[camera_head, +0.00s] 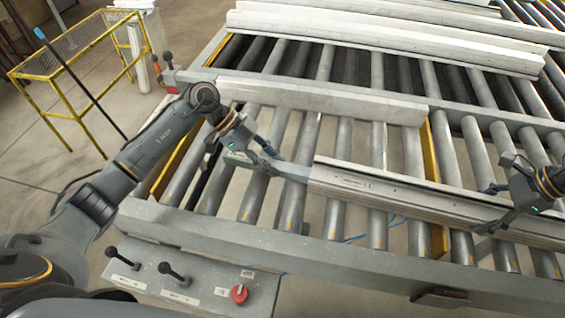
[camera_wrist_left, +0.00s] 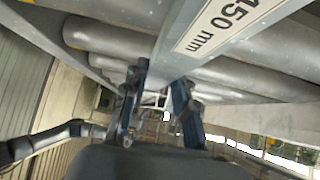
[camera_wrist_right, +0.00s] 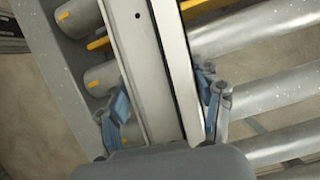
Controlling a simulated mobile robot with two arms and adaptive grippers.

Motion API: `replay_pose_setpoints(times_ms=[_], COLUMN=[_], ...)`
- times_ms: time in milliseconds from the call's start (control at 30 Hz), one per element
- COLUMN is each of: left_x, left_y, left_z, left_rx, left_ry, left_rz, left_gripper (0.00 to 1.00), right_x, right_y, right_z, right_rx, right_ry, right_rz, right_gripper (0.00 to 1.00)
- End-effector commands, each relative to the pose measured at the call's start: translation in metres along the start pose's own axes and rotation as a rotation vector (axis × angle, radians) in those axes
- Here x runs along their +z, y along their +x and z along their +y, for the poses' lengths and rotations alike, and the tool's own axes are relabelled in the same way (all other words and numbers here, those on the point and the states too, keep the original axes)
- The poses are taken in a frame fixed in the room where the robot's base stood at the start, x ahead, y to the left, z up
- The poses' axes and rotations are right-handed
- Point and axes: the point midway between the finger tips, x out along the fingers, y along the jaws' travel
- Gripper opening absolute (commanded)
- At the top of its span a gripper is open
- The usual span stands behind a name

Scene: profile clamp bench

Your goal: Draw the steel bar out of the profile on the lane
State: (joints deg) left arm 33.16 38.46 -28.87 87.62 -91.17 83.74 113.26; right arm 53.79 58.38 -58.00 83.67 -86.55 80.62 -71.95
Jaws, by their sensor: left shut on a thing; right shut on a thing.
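The long pale profile (camera_head: 400,197) lies across the rollers of the near lane. The grey steel bar (camera_head: 290,171) sticks out of its left end; how much is still inside is hidden. My left gripper (camera_head: 262,158) is shut on the bar's outer part. The left wrist view shows the bar (camera_wrist_left: 180,42) running between the fingers (camera_wrist_left: 160,105), with a label ending in "50 mm". My right gripper (camera_head: 510,192) is shut on the profile towards its right part. The right wrist view shows the profile (camera_wrist_right: 153,75) between the two fingers (camera_wrist_right: 165,110).
A white beam (camera_head: 320,98) lies behind the lane, with more white profiles (camera_head: 390,35) further back. A panel with two black levers and a red knob (camera_head: 239,293) is at the front. A yellow wire-mesh stand (camera_head: 80,50) is at the left. Rollers left of the bar are bare.

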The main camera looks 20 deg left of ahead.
Motion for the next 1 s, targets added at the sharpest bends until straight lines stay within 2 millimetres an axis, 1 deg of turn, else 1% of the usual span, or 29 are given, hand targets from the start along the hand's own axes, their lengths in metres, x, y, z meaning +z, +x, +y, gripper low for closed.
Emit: replay_pose_setpoints(times_ms=[100, 800, 1000], left_x=[0.012, 0.070, 0.082], left_y=[-0.011, -0.070, -0.082], left_z=[0.000, 0.000, 0.000], left_rx=[-0.002, -0.002, -0.001], left_ry=[-0.003, -0.003, -0.001], left_rz=[-0.003, -0.002, -0.002], left_gripper=[0.00, 0.00, 0.00], right_x=[0.000, 0.000, 0.000], right_y=[0.001, 0.001, 0.001], right_z=[0.001, 0.001, 0.001], right_rx=[0.002, 0.002, 0.002], right_ry=[0.000, 0.001, 0.001], right_rz=[0.001, 0.001, 0.001], right_gripper=[0.03, 0.03, 0.03])
